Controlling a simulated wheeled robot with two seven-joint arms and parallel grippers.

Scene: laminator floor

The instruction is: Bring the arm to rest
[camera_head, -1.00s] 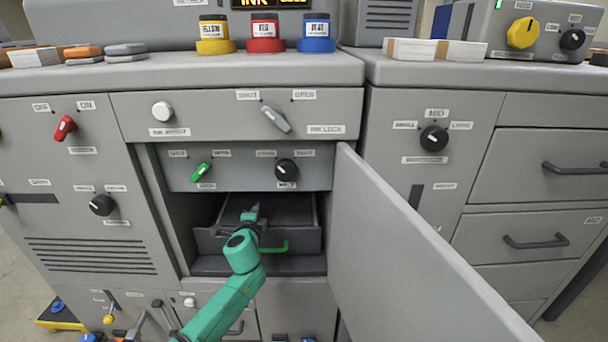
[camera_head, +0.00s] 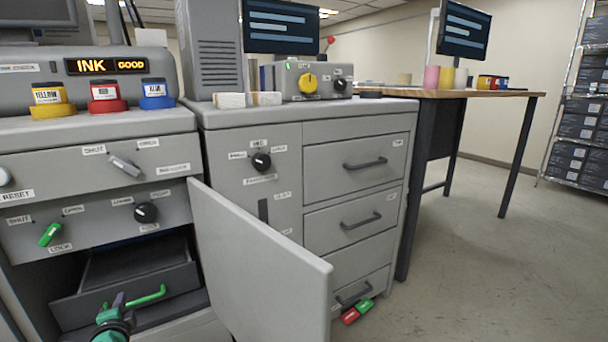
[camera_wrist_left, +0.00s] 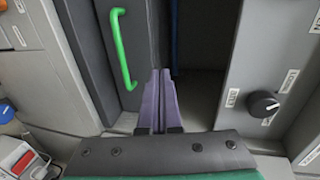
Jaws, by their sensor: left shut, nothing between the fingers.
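My left gripper (camera_head: 118,300) shows at the bottom left of the head view, at the front of a dark drawer (camera_head: 84,309). Its fingers are shut and empty. The drawer sits partly out in an open compartment, and its green handle (camera_head: 148,297) is just right of the fingertips. In the left wrist view the purple-grey fingers (camera_wrist_left: 160,90) lie together, beside the green handle (camera_wrist_left: 122,50) and apart from it. I cannot tell whether the fingertips touch the drawer.
An open grey cabinet door (camera_head: 262,265) stands right of the compartment. Yellow, red and blue ink pots (camera_head: 104,97) stand on the cabinet top. A table (camera_head: 450,93) and open floor (camera_head: 500,270) are at the right.

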